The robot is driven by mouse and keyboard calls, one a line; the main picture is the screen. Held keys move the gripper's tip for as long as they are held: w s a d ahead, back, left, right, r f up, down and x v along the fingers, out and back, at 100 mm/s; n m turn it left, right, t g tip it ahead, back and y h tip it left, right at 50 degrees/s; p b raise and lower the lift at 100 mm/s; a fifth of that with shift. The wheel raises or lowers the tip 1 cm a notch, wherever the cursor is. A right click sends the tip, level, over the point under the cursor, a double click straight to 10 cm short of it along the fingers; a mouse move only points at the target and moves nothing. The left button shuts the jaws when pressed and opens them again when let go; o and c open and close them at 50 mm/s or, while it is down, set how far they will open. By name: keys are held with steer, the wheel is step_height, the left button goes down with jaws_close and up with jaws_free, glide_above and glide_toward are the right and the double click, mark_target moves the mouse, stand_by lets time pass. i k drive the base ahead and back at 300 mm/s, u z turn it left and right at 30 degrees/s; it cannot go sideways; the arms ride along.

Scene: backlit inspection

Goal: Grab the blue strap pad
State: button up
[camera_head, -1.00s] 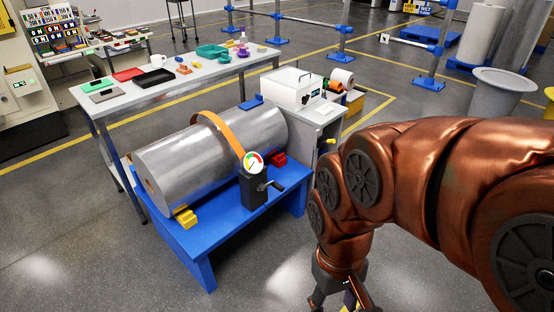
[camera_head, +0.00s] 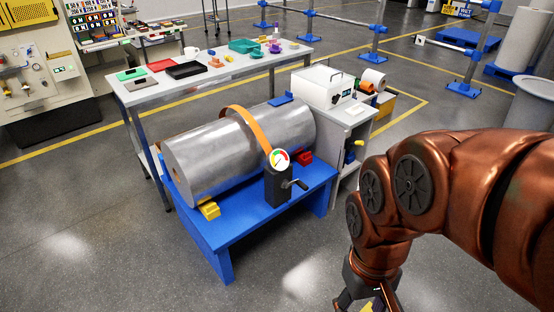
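A small blue pad (camera_head: 281,100) lies at the top far edge of a big silver cylinder (camera_head: 235,150), near its right end. The cylinder rests on a blue stand. An orange strap (camera_head: 240,117) arches over the cylinder and runs down to a black ratchet (camera_head: 279,182) with a round gauge and a crank. My gripper (camera_head: 367,303) is at the bottom edge, right of the stand and well apart from the pad. Its fingertips are cut off by the frame. A bit of yellow shows between its fingers; I cannot tell what it is.
A yellow block (camera_head: 209,210) and a red block (camera_head: 304,158) sit against the cylinder. The blue stand (camera_head: 240,232) has open floor in front. A grey table (camera_head: 215,76) with small items stands behind, and a white box (camera_head: 322,86) on a cabinet stands right of the cylinder.

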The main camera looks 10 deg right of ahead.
mark_target(289, 96)
steer(key=z, duration=0.35)
steer(key=i, duration=1.6)
steer(key=u, duration=0.55)
steer(key=i, duration=0.8)
steer(key=u, duration=0.35)
